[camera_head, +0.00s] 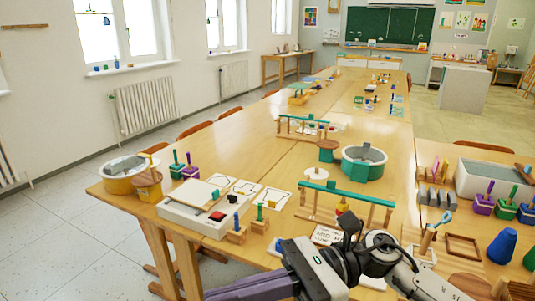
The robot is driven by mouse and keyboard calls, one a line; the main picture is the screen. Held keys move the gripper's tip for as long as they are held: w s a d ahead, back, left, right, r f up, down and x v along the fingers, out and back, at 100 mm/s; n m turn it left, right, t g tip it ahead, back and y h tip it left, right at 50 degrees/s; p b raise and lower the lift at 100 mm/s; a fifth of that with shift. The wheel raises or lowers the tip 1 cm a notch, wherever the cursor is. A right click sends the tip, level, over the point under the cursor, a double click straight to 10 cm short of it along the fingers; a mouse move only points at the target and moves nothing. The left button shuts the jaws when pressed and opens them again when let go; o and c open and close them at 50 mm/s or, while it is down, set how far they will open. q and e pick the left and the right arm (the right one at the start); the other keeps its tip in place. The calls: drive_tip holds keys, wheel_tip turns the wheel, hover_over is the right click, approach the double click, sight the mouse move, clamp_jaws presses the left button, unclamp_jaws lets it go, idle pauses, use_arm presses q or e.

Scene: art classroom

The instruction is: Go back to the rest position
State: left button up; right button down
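A black and white jointed arm of mine comes in from the bottom right, over the front edge of the near table (250,145). Its dark end part, my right gripper (296,266), seems to point to the lower left, with a purple-grey piece at the frame's bottom edge. Whether its fingers are open or shut cannot be made out. Nothing held is visible. No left gripper can be made out.
Close to the arm are a teal-topped wooden rack (346,194), a white box (197,216), a wooden frame (462,246) and a blue cone (501,246). A grey-teal tub (362,168) stands farther back. Open floor (60,235) lies at left.

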drive_tip(key=w+d+m+t+y, duration=0.2)
drive_tip(key=w+m+t+y, duration=0.35)
drive_tip(key=m+t, duration=1.15)
drive_tip(key=w+d+f+m+t+h, duration=0.2)
drive_tip(key=d+f+m+t+h, duration=0.15)
drive_tip(key=f+m+h, duration=0.55)
drive_tip(key=w+d+f+m+t+h, duration=0.2)
drive_tip(key=d+f+m+h, duration=0.3)
drive_tip(key=m, duration=0.9)
drive_tip(key=s+d+f+m+g+h, duration=0.2)
drive_tip(key=s+d+f+m, duration=0.1)
drive_tip(key=s+f, duration=0.3)
drive_tip(key=s+d+f+m+g+h, duration=0.2)
drive_tip(key=s+f+m, duration=0.4)
drive_tip(key=f, duration=0.4)
drive_tip(key=s+d+f+m+g+h, duration=0.2)
drive_tip(key=s+d+f+m+g, duration=0.2)
drive_tip(key=f, duration=0.4)
drive_tip(key=shift+s+d+f+m, duration=0.3)
drive_tip(key=shift+s+d, duration=0.55)
drive_tip(key=shift+s, duration=0.3)
